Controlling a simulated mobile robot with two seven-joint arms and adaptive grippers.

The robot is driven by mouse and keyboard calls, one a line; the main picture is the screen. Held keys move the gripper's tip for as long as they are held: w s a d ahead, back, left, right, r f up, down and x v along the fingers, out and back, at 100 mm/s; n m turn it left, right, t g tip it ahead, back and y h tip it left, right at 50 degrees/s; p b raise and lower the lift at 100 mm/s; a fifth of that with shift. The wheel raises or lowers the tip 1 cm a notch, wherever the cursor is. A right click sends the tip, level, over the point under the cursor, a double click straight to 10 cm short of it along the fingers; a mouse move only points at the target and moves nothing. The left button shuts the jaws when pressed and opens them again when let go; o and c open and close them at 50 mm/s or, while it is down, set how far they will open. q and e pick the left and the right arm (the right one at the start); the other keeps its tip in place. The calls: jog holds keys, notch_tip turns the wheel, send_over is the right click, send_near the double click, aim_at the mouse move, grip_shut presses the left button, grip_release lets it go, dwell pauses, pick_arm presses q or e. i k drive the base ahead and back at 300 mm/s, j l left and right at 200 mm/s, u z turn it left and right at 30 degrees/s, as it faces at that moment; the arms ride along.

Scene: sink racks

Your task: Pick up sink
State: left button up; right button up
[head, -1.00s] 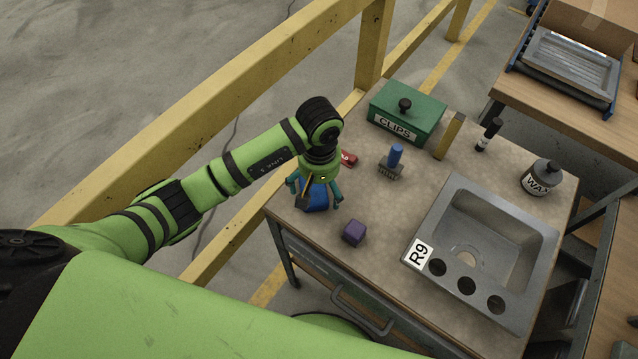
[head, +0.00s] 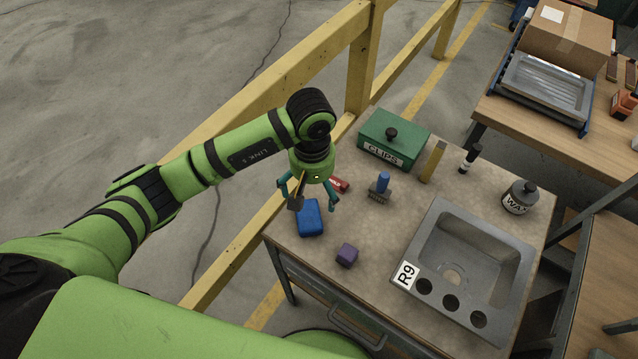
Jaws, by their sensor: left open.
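The grey sink (head: 503,252) lies on the right part of the worktable. It has a square basin with a drain hole, several round holes along its front edge and a white label reading R9. My left gripper (head: 309,203) is open above the table's left end, well to the left of the sink. Its fingers are over or near a blue box (head: 310,218); I cannot tell if they touch it. My right gripper is not in view.
Between gripper and sink are a purple cube (head: 347,255) and a blue-handled brush (head: 382,185). A green CLIPS box (head: 394,138), a yellowish block (head: 433,161), a black marker (head: 469,159) and a WAX bottle (head: 520,197) stand behind. A yellow rail (head: 250,107) runs along the left.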

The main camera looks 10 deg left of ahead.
aim_at(493, 266)
jog(key=z, duration=1.1)
